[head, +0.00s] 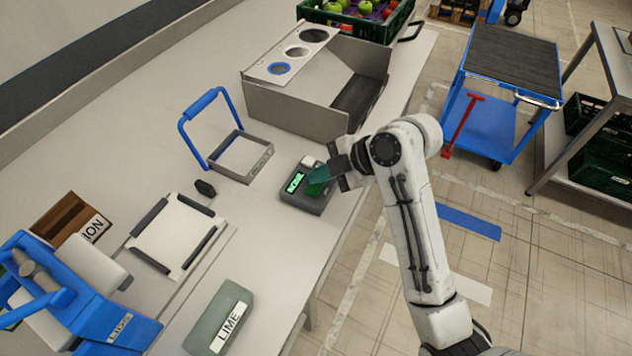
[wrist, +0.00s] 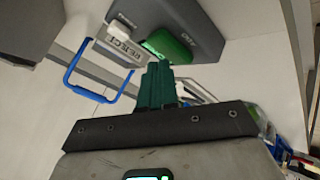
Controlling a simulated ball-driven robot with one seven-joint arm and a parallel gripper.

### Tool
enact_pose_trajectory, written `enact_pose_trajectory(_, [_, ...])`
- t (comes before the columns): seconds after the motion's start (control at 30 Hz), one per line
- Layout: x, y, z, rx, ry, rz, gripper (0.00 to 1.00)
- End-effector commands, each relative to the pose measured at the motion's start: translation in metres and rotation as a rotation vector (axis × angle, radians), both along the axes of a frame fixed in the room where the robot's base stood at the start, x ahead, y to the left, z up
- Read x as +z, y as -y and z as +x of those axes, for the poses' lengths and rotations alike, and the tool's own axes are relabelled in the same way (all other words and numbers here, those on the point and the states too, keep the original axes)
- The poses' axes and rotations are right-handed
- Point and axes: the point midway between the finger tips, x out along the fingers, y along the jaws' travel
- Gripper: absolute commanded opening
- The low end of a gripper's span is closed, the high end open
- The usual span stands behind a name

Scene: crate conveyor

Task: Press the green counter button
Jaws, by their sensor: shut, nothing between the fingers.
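The counter box (head: 306,199) is a grey unit near the table's front edge, with a lit green display. Its green button (wrist: 171,46) shows in the wrist view, beside a white button (wrist: 123,26). In the head view the green button is mostly hidden behind my gripper (head: 318,176). My gripper has green fingers, shut and empty, which also show in the wrist view (wrist: 160,70). The fingertips are close to the green button, near its lower edge in the wrist view. I cannot tell whether they touch it.
A blue-handled frame (head: 240,160) stands left of the box. A grey bin with a holed plate (head: 300,104) is behind it. A white board (head: 172,236) and a LIME block (head: 222,310) lie nearer. A blue cart (head: 492,122) stands on the floor at right.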

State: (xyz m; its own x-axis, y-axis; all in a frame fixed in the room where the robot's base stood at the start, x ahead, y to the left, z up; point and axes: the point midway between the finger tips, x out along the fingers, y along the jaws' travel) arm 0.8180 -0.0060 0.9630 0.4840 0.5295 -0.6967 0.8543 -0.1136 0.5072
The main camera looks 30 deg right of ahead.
Motion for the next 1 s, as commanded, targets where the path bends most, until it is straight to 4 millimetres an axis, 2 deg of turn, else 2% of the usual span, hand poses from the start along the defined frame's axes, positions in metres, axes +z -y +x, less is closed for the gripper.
enact_pose_trajectory(1.0, [-0.0096, -0.0001, -0.0001, 0.001, -0.001, 0.000, 0.00])
